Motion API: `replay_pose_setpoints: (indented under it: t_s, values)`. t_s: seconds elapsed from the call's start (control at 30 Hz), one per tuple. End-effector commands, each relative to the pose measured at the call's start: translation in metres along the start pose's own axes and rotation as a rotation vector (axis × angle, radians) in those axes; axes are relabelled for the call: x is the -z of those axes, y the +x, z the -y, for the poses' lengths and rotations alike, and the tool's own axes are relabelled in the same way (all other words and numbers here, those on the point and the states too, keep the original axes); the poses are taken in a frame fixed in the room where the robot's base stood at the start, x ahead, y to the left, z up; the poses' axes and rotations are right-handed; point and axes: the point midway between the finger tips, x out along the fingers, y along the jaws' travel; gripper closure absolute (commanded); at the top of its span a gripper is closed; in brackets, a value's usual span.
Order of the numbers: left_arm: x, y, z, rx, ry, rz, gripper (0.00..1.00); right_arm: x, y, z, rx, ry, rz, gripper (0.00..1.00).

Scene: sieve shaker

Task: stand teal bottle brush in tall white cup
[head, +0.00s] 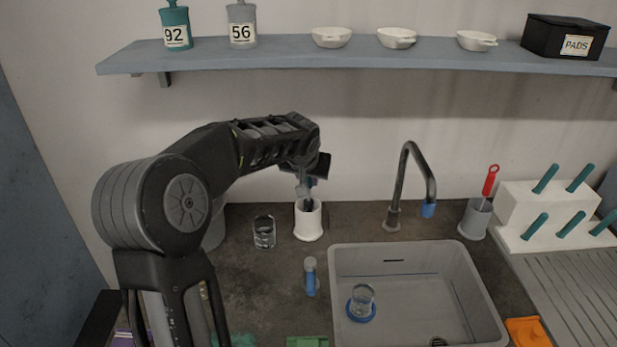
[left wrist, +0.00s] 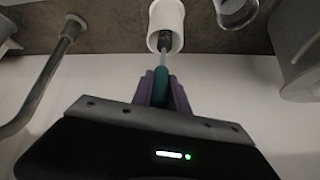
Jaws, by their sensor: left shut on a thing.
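The tall white cup (head: 308,222) stands upright on the dark counter left of the sink. It also shows at the top of the left wrist view (left wrist: 176,12). My left gripper (head: 305,180) is above the cup, and in the left wrist view its purple fingers (left wrist: 162,92) are shut on the teal handle of the bottle brush (left wrist: 161,84). The brush's thin shaft runs to a dark bristle head at the cup's mouth; the head appears to be inside the rim. How deep it sits is hard to tell. My right gripper is not in view.
A glass beaker (head: 264,232) stands just left of the cup. A blue-capped bottle (head: 311,277) is in front. The sink (head: 485,292), faucet (head: 404,190) and grey cup with a red-handled tool (head: 475,218) are to the right. A shelf (head: 290,54) runs above.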

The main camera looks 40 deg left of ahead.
Motion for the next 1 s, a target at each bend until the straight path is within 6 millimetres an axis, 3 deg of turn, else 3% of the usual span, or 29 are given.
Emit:
replay_pose_setpoints:
  t_s: [0.2, 0.57, 0.6, 0.87, 1.0]
  values:
    - [-0.0038, 0.0097, 0.0001, 0.0, -0.001, -0.001, 1.0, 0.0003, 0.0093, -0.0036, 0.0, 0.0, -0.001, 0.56]
    - [-0.0036, 0.0101, 0.0002, 0.0, 0.0, -0.001, 1.0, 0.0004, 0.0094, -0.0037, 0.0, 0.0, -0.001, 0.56]
    - [-0.0036, 0.0101, 0.0002, 0.0, 0.0, -0.001, 0.78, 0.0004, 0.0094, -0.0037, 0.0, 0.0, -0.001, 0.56]
    - [-0.0037, 0.0101, 0.0002, 0.0, 0.0, -0.001, 0.56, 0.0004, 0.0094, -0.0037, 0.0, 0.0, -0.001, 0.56]
    - [-0.0038, 0.0101, 0.0002, 0.0, 0.0, -0.001, 0.55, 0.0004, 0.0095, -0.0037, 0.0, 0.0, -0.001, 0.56]
